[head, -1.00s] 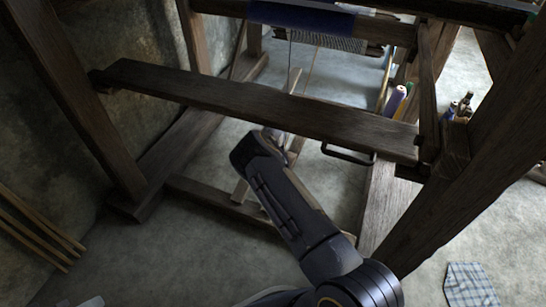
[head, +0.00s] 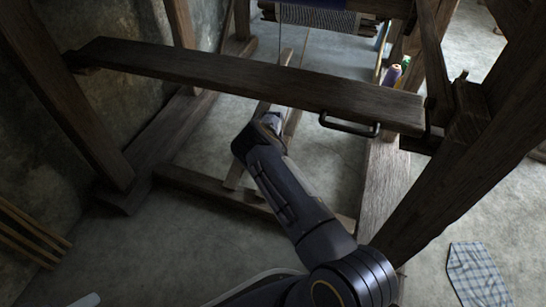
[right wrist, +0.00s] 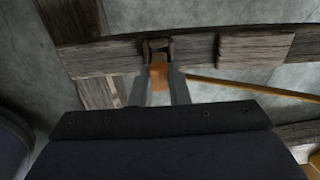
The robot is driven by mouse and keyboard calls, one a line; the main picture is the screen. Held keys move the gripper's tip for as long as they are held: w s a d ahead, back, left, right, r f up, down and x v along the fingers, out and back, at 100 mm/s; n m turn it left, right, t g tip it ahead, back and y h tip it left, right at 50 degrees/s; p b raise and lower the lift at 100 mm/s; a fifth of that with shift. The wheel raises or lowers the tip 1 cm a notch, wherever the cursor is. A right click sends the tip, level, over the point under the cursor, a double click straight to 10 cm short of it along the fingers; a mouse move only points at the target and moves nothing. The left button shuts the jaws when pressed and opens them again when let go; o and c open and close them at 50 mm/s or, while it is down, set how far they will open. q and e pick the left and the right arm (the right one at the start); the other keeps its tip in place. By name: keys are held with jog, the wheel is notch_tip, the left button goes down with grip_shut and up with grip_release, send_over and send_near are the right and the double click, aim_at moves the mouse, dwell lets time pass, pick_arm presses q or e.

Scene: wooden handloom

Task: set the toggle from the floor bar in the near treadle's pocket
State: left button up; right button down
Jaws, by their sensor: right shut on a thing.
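In the right wrist view the toggle (right wrist: 160,76) is a small orange-tan piece between the fingertips of my right gripper (right wrist: 161,88), which is shut on it. A dark U-shaped bracket (right wrist: 157,46) on a weathered wooden bar (right wrist: 110,55) stands just beyond the toggle; I cannot tell whether they touch. In the head view my right gripper (head: 271,121) is small and partly hidden by my own forearm, near the treadles. One pale treadle (head: 262,106) runs beside it. The floor bar (head: 205,184) lies low across the loom. My left gripper is not in view.
A thick dark bench plank (head: 250,85) with a metal handle (head: 349,126) crosses above the treadle area. A heavy slanted post (head: 440,180) stands at the right. An orange cord or rod (right wrist: 250,87) runs right from near the fingers. A checked cloth (head: 477,273) lies on the floor.

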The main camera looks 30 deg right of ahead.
jog(key=shift+f, duration=0.75)
jog(key=shift+f, duration=0.1)
jog(key=c, duration=1.3)
grip_release()
